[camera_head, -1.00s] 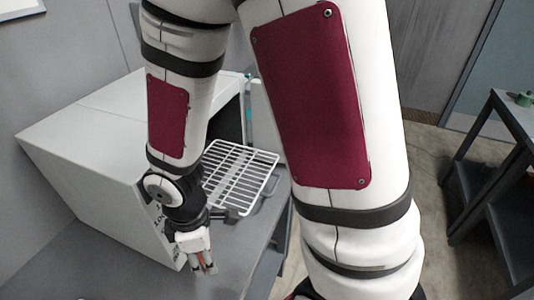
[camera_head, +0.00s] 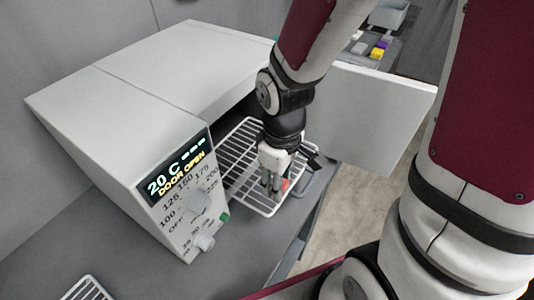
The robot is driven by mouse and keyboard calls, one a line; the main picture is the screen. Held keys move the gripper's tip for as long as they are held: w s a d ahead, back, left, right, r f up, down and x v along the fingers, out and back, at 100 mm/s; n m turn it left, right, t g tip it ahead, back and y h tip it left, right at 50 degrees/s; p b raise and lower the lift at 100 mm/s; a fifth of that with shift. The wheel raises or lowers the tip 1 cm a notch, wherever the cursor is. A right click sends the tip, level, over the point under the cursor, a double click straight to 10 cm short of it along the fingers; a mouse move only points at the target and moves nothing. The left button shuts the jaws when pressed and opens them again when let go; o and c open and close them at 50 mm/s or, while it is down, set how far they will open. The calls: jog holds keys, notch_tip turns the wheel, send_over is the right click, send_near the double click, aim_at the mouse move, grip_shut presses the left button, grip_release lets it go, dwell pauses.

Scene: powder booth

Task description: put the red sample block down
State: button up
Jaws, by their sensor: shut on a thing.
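My gripper (camera_head: 275,189) points down over the white wire rack (camera_head: 238,180) that sticks out of the front of the oven (camera_head: 160,110). It is shut on the red sample block (camera_head: 285,184), of which only a small red-orange part shows beside the fingers. The rest of the block is hidden by the fingers. I cannot tell whether the block touches the rack. The oven is a white box with its door (camera_head: 370,112) open to the right. Its display reads 20 C and DOOR OPEN.
The grey bench top (camera_head: 120,245) is clear in front of the oven. Another wire rack (camera_head: 88,290) lies at the bottom left.

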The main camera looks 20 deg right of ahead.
jog(key=shift+w+f+b, duration=0.2)
jog(key=shift+w+b, duration=0.45)
jog(key=shift+w, duration=0.05)
jog(key=w, duration=0.3)
jog(key=w+d, duration=0.1)
jog(key=w, duration=0.2)
jog(key=w+d, duration=0.1)
jog(key=w, duration=0.2)
jog(key=shift+w+d+f, duration=0.1)
jog(key=shift+w+f, duration=0.25)
jog(key=shift+w, duration=0.05)
jog(key=shift+f+p, duration=0.45)
jog(key=shift+f, duration=1.3)
jog(key=o, duration=1.2)
jog(key=shift+w+f, duration=0.1)
jog(key=shift+f, duration=0.05)
jog(key=shift+c, duration=0.2)
